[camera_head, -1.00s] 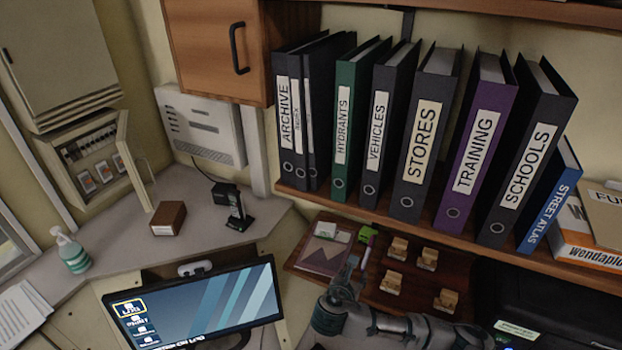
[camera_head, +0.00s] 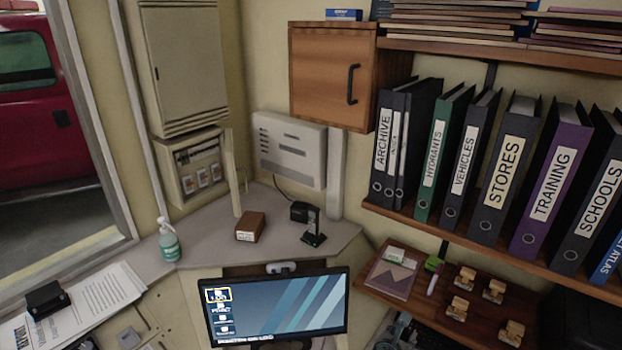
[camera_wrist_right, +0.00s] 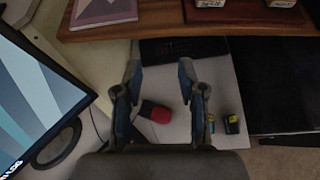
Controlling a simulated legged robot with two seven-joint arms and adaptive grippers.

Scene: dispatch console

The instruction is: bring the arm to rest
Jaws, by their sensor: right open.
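My right gripper (camera_wrist_right: 160,74) shows in the right wrist view, its two fingers apart with nothing between the tips. It is over a pale desk surface, below the edge of the wooden shelf board. No part of either arm shows in the head view now. My left gripper is in neither view.
The monitor (camera_head: 277,306) stands at the lower middle; its edge shows in the wrist view (camera_wrist_right: 40,90). A red and black object (camera_wrist_right: 155,112) lies beyond the fingers. Wooden blocks (camera_head: 494,290) sit on the wooden board (camera_head: 400,285). Binders (camera_head: 510,170) line the shelf.

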